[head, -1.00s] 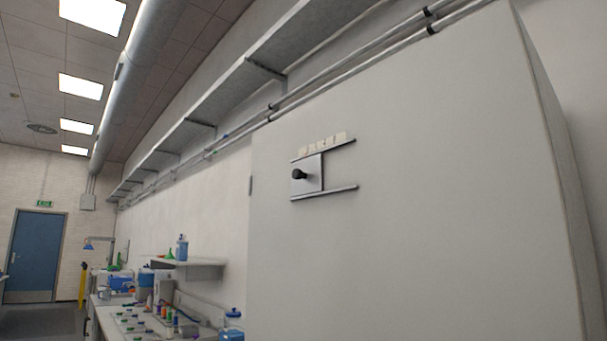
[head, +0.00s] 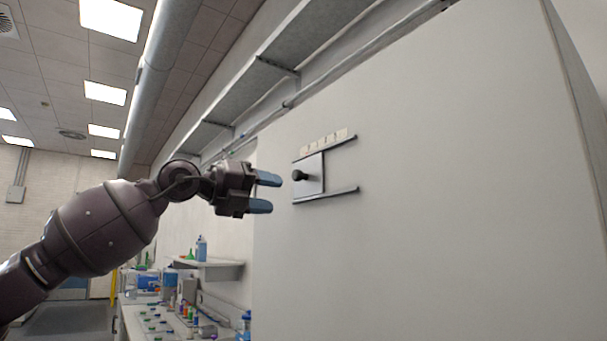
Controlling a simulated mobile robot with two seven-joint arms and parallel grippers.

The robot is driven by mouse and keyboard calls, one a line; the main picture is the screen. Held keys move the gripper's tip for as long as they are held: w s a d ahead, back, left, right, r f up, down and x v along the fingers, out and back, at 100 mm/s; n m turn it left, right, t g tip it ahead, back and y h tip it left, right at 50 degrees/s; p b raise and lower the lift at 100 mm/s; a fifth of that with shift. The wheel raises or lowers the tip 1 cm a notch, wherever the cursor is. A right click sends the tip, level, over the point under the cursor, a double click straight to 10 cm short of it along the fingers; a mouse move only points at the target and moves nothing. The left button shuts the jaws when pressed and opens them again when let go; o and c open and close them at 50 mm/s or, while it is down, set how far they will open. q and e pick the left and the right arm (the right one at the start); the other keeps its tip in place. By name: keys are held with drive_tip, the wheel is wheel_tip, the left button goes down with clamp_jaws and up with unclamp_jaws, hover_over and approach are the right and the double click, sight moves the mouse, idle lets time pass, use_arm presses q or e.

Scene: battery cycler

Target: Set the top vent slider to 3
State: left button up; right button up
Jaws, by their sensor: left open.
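The vent slider is a pale square plate (head: 313,182) with a dark round knob (head: 299,176), set between two dark rails on the front of a tall grey cabinet (head: 430,200). The plate sits at the left end of the rails. Small pale labels (head: 324,141) run above the upper rail; their numbers are too small to read. My left gripper (head: 268,192) is open, with blue-grey fingertips pointing right, just left of the knob in the picture and apart from it. Nothing is between its fingers. My right gripper is not in view.
A long wall shelf (head: 245,85) and pipes run above and behind the cabinet. A lab bench with bottles and several small items (head: 165,318) stands at the lower left, below a small shelf (head: 212,263). The cabinet front right of the slider is bare.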

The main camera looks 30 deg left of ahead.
sight(294, 175)
use_arm(q)
wheel_tip(294, 175, up, 5)
drive_tip(key=s+a+t+y, duration=0.1)
drive_tip(key=s+a+y, duration=0.1)
drive_tip(key=p+x, duration=0.1)
drive_tip(key=x, duration=0.3)
drive_tip(key=p+x, duration=0.2)
drive_tip(key=x, duration=0.3)
drive_tip(key=shift+d+r, duration=0.1)
drive_tip(key=shift+r, duration=0.15)
drive_tip(key=shift+w+d+n, duration=0.15)
drive_tip(key=shift+w+n, duration=0.15)
drive_tip(key=shift+w, duration=0.1)
drive_tip(key=shift+f, duration=0.15)
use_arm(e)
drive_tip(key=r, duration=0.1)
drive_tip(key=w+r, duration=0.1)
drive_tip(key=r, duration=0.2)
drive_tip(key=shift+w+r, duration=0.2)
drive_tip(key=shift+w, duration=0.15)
